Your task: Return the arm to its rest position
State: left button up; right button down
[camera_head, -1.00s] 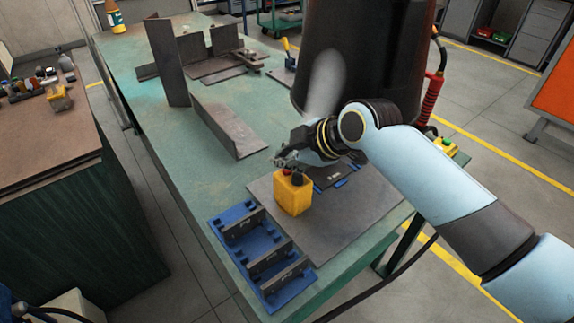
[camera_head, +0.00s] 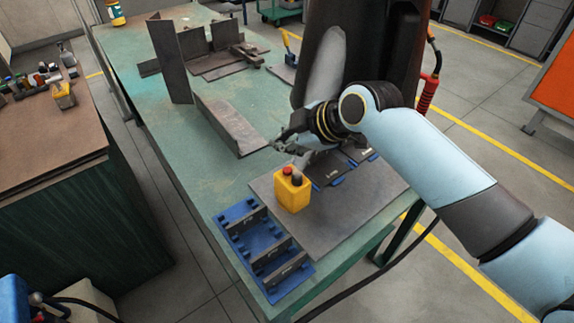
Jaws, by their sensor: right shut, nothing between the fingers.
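My right arm (camera_head: 425,160) comes in from the right and reaches over the green table (camera_head: 180,112). My right gripper (camera_head: 279,146) is shut and empty. My left gripper is not in view.
The yellow box stands on a grey plate (camera_head: 340,220). A blue fixture (camera_head: 268,252) with upright dark plates lies at the front edge. Dark panels (camera_head: 345,163) lie beside the box. Steel angle pieces (camera_head: 230,125) stand further back. A brown-topped bench (camera_head: 45,145) is at left.

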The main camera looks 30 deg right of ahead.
dwell(0.5)
jog(key=s+d+r+m+g+h, duration=0.25)
jog(key=s+m, duration=0.35)
jog(key=s, duration=0.7)
jog(key=s+d+r+m+g+h, duration=0.1)
jog(key=s+r+m+g+h, duration=0.15)
jog(key=s+m, duration=0.7)
jog(key=s+d+f+n+b, duration=0.1)
jog(key=s+f+b, duration=0.15)
jog(key=f, duration=0.85)
jog(key=s+d+f+n+g+y+b, duration=0.1)
jog(key=f+b, duration=0.2)
jog(key=f, duration=0.8)
jog(key=s+d+f+n+b, duration=0.1)
jog(key=f+b, duration=0.2)
jog(key=f, duration=0.8)
jog(key=s+f+b, duration=0.3)
jog(key=s+f, duration=0.6)
jog(key=f, duration=0.3)
jog(key=s+f+g+b, duration=0.1)
jog(key=s+f+b, duration=0.2)
jog(key=s+f, duration=0.7)
notch_tip(320, 180, down, 3)
jog(key=shift+s+d+r+g+b, duration=0.1)
jog(key=shift+s+d+g+b, duration=0.05)
jog(key=shift+d+g+b, duration=0.2)
